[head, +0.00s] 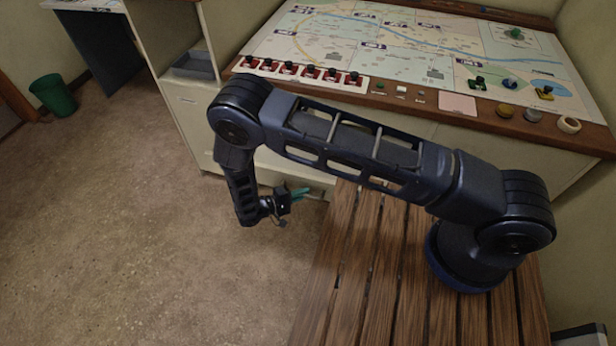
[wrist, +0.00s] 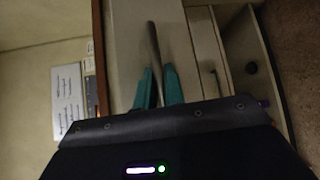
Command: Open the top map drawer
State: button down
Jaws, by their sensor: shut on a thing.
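My gripper (wrist: 158,88) has teal fingers, shut on a grey bar handle (wrist: 152,42) in the wrist view. The handle runs along a pale cabinet front, the top map drawer (wrist: 125,45), below the brown console edge; this view is turned on its side. In the head view my gripper (head: 297,193) is low in front of the console's cream cabinet. There my arm hides much of the front and the handle cannot be made out. I cannot tell how far the drawer stands out.
The map console (head: 400,50) has red switches (head: 300,72) along its edge. A slatted wooden surface (head: 365,250) lies under my arm's base. A lower front with a small handle (wrist: 214,80) is beside the gripped one. Open floor (head: 130,220) lies left; a green bin (head: 53,95) stands farther off.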

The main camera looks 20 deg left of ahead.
jog(key=shift+s+d, duration=0.1)
jog(key=shift+s, duration=2.4)
jog(key=c, duration=1.5)
grip_release()
jog(key=v, duration=1.1)
jog(key=shift+w, duration=0.1)
